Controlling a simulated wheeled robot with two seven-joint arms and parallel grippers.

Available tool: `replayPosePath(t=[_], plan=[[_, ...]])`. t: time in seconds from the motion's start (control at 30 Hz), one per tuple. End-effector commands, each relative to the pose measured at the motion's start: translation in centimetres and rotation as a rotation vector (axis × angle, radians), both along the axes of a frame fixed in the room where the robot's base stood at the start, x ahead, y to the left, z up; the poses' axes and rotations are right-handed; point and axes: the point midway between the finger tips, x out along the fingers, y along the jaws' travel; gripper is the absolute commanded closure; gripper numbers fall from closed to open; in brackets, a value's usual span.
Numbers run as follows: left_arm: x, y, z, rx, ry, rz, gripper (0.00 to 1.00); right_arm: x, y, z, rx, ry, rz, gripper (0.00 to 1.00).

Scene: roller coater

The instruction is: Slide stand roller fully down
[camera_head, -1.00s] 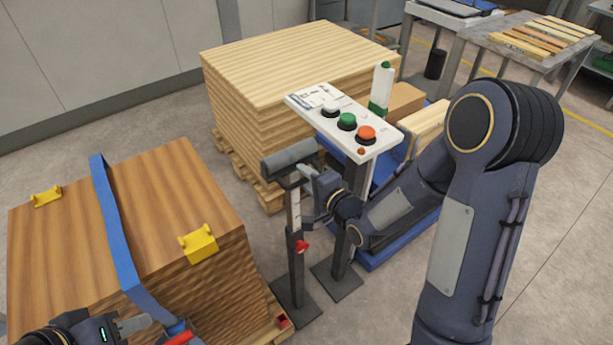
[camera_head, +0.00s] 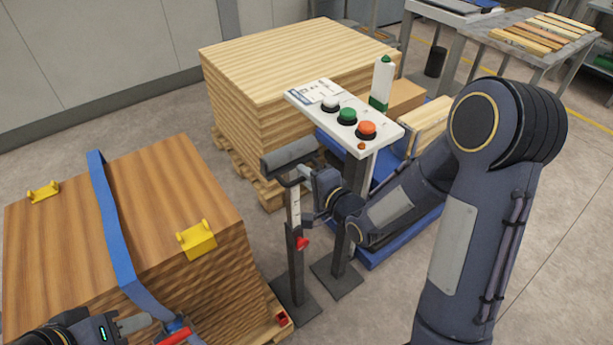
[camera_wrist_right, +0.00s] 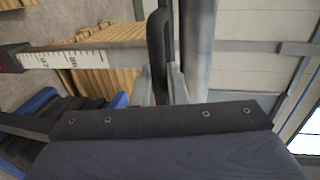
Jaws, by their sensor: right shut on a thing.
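The stand roller (camera_head: 289,156) is a grey cylinder on top of an upright post with a white scale (camera_head: 294,210) and a red knob (camera_head: 302,243). The inner post stands extended above the dark outer tube. My right gripper (camera_head: 312,182) is at the roller's frame, just below and right of the roller. In the right wrist view, its fingers (camera_wrist_right: 161,82) are shut on the dark frame bar (camera_wrist_right: 160,45), beside the roller (camera_wrist_right: 198,50). The scale also shows there (camera_wrist_right: 65,60). My left gripper (camera_head: 137,324) is at the bottom left, by a red-handled strap part (camera_head: 174,336); its jaws are unclear.
A control panel (camera_head: 345,118) with white, green and orange buttons stands close behind the roller. A strapped wooden stack (camera_head: 170,175) with yellow corner pieces is at left. A pale board stack (camera_head: 290,65) is behind. Bare floor lies right of my right arm.

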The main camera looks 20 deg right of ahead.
Motion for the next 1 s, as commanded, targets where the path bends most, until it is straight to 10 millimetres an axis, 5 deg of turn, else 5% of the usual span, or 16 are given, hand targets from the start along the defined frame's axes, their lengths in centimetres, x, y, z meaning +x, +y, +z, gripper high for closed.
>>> replayPosePath(t=[0.03, 0.5, 0.73, 1.0], plan=[[0.0, 0.0, -1.9, 0.000, 0.000, 0.000, 0.64, -0.1, -0.1, -2.1, -0.002, 0.010, -0.001, 1.00], [0.0, 0.0, -14.2, 0.000, 0.001, 0.000, 0.64, -0.2, -0.1, -13.2, -0.001, 0.014, -0.003, 1.00], [0.0, 0.0, -17.7, 0.000, 0.001, 0.000, 0.64, -0.1, 0.0, -16.5, -0.001, 0.014, -0.001, 1.00], [0.0, 0.0, -19.0, 0.000, 0.000, 0.000, 0.64, -0.1, 0.0, -17.7, -0.002, 0.013, -0.001, 1.00]])
